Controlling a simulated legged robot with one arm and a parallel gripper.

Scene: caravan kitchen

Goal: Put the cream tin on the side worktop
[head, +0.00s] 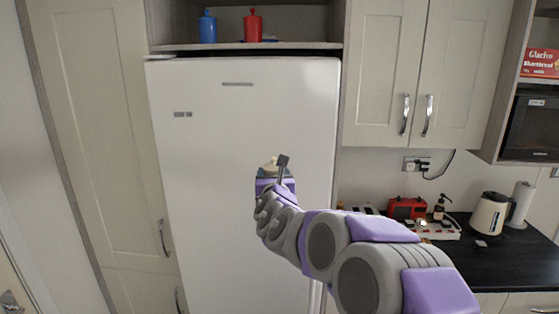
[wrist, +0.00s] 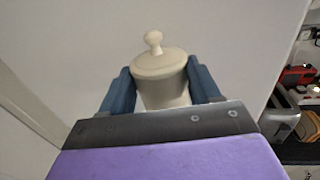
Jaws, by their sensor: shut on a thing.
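The cream tin (wrist: 160,75) has a lid with a round knob and is upright between the two blue fingers in the wrist view. My gripper (wrist: 163,88) is shut on the tin, one finger on each side. The tin's lower part is hidden behind my gripper's body. In the head view the tin's lid and knob (head: 271,166) show above my gripper (head: 270,172), held up in front of the white fridge. The side worktop (head: 460,245) is dark and lies at the lower right, partly hidden by my arm.
On the worktop stand a cream kettle (head: 490,218), a red appliance (head: 407,208), a dark pump bottle (head: 439,207) and a paper roll (head: 520,205). A blue tin (head: 208,28) and a red tin (head: 253,27) stand on the shelf above the fridge (head: 235,120).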

